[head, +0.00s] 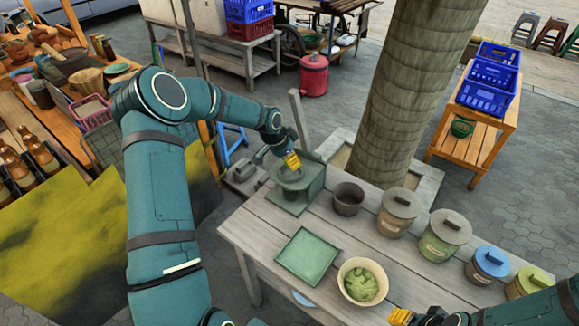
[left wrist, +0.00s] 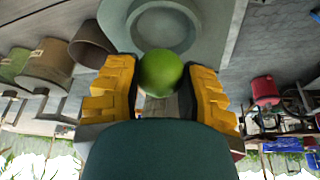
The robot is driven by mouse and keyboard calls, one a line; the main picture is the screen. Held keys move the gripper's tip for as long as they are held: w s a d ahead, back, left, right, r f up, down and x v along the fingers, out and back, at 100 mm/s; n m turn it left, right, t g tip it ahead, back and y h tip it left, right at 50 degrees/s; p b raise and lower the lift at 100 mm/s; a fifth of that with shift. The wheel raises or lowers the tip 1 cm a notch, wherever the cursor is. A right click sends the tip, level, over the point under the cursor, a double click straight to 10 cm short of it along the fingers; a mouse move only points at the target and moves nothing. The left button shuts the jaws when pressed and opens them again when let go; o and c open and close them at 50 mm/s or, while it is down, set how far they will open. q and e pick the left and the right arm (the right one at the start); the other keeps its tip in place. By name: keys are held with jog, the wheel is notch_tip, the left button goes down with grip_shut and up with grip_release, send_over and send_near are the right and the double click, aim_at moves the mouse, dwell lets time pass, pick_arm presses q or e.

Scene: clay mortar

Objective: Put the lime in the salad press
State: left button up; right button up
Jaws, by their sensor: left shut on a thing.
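My left gripper (head: 291,160) is shut on the lime, above the grey-green salad press (head: 290,208) at the far left end of the wooden table. In the left wrist view, the round green lime (left wrist: 161,73) sits between the two yellow fingers of my left gripper (left wrist: 163,85). The round bowl of the salad press (left wrist: 205,50) is just past the lime there. I cannot tell how high the lime is above the bowl. The lime is not clear in the head view. My right gripper (head: 402,317) is at the bottom edge, partly cut off, away from the press.
On the wooden table (head: 255,235), a dark pot (head: 348,200) stands right of the press. Several lidded canisters (head: 398,212) line the far edge. A green square tray (head: 307,256) and a bowl of greens (head: 350,291) are nearer. A tree trunk (head: 410,90) rises behind.

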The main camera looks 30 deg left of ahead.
pick_arm(q)
jog(key=shift+f, duration=1.75)
jog(key=shift+f, duration=0.15)
pick_arm(e)
jog(key=shift+f, duration=0.15)
pick_arm(q)
jog(key=o, duration=1.1)
